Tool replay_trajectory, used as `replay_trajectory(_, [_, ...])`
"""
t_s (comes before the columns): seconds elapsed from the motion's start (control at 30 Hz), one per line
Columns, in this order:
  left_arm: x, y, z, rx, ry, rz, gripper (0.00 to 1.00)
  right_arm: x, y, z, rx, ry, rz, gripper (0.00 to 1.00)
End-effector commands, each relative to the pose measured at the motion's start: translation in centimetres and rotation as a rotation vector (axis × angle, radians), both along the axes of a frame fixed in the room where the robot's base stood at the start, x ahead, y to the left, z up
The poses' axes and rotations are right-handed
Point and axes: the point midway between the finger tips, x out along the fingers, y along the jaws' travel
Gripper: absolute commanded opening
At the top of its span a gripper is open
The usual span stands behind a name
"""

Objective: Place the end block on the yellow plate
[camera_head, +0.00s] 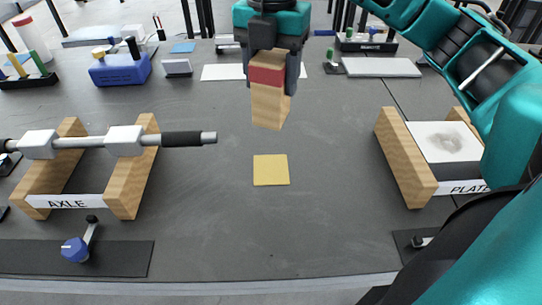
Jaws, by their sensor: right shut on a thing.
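The end block (269,104) is a wooden block with a red band near its top. My right gripper (270,68), teal and dark, is shut on its upper part and holds it upright, slightly tilted, in the air. The yellow plate (271,170) is a small flat square on the grey table, bare, below and nearer than the block. The block and plate are apart. My left gripper does not show.
A wooden stand marked AXLE (127,205) bears a metal rod (84,142) at left. A wooden stand marked PLATE (408,165) is at right. A blue knobbed piece (75,249) lies front left; a blue box (121,70) stands back left. The table around the yellow plate is clear.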

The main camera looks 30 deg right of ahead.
Motion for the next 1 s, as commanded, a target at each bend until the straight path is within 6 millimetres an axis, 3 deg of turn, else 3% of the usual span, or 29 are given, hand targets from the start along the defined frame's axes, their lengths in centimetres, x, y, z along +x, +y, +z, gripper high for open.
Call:
replay_trajectory(0.03, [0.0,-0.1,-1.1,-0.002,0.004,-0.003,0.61,-0.1,0.1,-2.3,0.002,0.008,0.002,0.20])
replay_trajectory(0.1, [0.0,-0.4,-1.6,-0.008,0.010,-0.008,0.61,-0.1,0.0,-4.2,0.002,0.008,0.001,0.20])
replay_trajectory(0.4, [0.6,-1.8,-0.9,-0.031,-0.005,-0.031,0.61,-0.1,0.0,-11.1,-0.001,0.003,0.000,0.20])
replay_trajectory(0.67, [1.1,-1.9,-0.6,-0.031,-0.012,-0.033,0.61,0.0,0.0,-13.2,0.000,0.000,0.001,0.20])
replay_trajectory(1.0, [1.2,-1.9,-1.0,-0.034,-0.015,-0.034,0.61,0.0,0.0,-17.2,0.001,-0.001,0.001,0.20])
